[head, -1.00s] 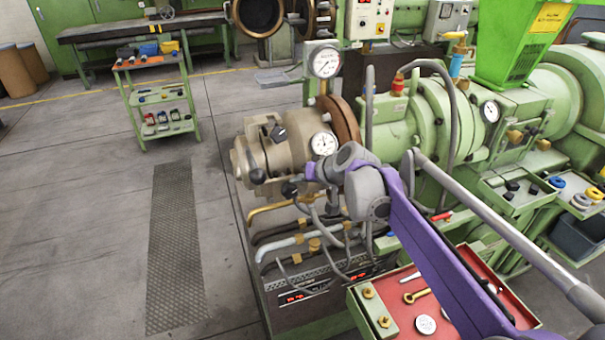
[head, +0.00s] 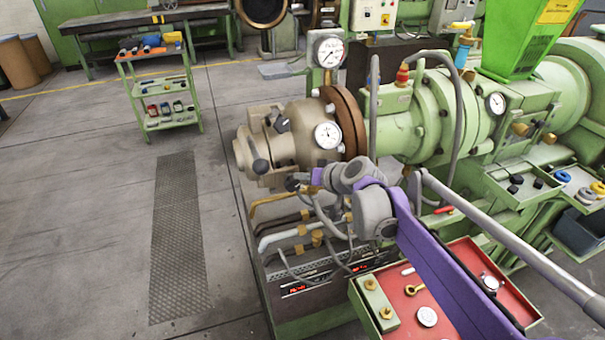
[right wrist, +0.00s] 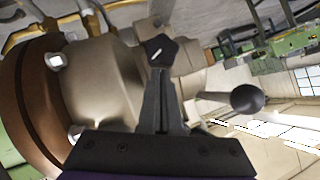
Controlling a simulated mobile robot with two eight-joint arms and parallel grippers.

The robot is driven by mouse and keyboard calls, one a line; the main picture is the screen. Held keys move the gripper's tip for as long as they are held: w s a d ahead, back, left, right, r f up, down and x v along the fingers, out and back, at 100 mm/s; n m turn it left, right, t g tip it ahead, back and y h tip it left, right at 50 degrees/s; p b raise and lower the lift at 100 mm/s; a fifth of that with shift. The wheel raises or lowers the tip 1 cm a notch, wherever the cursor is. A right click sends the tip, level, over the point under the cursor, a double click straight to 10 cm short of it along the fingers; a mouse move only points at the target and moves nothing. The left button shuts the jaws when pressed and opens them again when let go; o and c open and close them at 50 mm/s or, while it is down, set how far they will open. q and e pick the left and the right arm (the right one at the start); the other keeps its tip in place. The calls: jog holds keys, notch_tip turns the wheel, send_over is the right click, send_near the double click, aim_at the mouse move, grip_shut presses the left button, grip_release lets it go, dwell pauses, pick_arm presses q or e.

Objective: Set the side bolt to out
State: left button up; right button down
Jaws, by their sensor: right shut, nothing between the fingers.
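The beige extruder head (head: 295,150) has a dark star-shaped knob (head: 291,183) on its near side, which looks like the side bolt's knob. In the right wrist view this knob (right wrist: 160,50) shows a white mark and lies at the fingertips; I cannot tell whether they touch it. My right gripper (right wrist: 160,75) is shut with nothing between its fingers. In the head view my right gripper (head: 307,181) is beside the knob, partly hidden by its own wrist. A ball-ended lever (right wrist: 246,98) stands to the right in the wrist view. My left gripper is out of sight.
Pipes (head: 275,238) run below the head, and a brown flange (head: 346,120) joins it to the green machine. Pressure dials (head: 328,134) sit close above my right wrist. A red tray (head: 445,285) is in front.

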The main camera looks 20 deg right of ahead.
aim_at(299, 187)
jog(key=f, duration=0.1)
jog(key=f+t, duration=0.2)
jog(key=shift+s+n, duration=0.25)
jog(key=shift+n, duration=0.05)
jog(key=shift+f+b, duration=0.3)
jog(key=shift+f, duration=0.05)
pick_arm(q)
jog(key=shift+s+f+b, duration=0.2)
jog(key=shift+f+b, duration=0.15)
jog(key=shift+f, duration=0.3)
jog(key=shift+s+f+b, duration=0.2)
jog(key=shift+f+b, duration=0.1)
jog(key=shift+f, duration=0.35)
pick_arm(e)
notch_tip(299, 187, down, 6)
jog(key=w, duration=0.2)
jog(key=shift+f, duration=0.15)
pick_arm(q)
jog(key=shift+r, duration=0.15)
